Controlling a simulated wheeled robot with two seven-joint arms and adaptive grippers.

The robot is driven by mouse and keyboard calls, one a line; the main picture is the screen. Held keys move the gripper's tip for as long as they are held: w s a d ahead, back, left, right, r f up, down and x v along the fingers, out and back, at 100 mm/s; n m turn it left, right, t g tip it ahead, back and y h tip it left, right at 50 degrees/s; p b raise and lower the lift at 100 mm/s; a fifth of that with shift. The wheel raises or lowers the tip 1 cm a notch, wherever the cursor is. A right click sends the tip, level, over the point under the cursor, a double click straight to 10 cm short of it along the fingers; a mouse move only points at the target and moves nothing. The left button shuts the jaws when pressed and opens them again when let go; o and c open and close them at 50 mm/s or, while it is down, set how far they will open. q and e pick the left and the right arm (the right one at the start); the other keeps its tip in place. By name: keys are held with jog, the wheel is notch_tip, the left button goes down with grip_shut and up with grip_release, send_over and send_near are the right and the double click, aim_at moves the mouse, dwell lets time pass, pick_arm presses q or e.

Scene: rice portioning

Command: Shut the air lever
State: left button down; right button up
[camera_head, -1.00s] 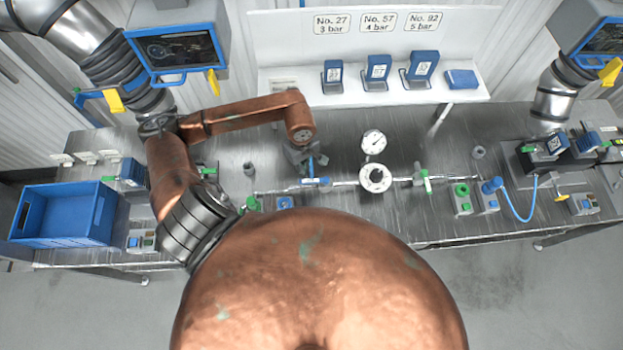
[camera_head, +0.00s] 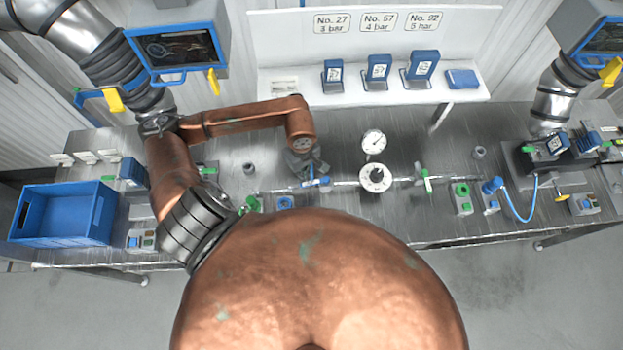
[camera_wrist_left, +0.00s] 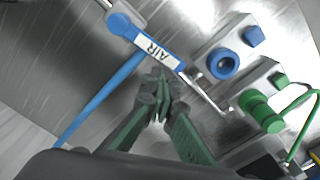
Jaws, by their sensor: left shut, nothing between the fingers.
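The air lever is a blue bar with a white AIR label (camera_wrist_left: 150,46) in the left wrist view. It runs slantwise from a round blue end at upper left toward a metal rod. In the head view the lever (camera_head: 318,183) lies roughly along the pipe line, slightly tilted. In the head view the left gripper (camera_head: 310,166) is just behind the lever and partly hides the area. My right gripper is not in view.
A blue port (camera_wrist_left: 222,63) and a green port (camera_wrist_left: 256,106) stand right of the lever. A blue strip (camera_wrist_left: 100,100) runs below it. Along the pipe are a dial (camera_head: 375,178), a gauge (camera_head: 374,141) and a green valve (camera_head: 426,181). A blue crate (camera_head: 62,214) stands left.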

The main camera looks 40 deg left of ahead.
pick_arm(q)
jog(key=shift+s+d+f, duration=0.2)
jog(key=shift+s+d, duration=0.55)
jog(key=shift+s, duration=0.15)
jog(key=shift+a, duration=0.1)
jog(key=shift+s+d+r+b, duration=0.1)
jog(key=shift+s+d+b, duration=0.1)
jog(key=shift+d, duration=0.3)
jog(key=shift+s+d+b, duration=0.2)
jog(key=shift+d, duration=0.3)
jog(key=shift+s+d, duration=0.25)
jog(key=shift+d, duration=0.3)
jog(key=shift+s+d, duration=0.2)
jog(key=shift+d, duration=0.35)
jog(key=shift+d+b, duration=0.1)
jog(key=shift+b, duration=0.2)
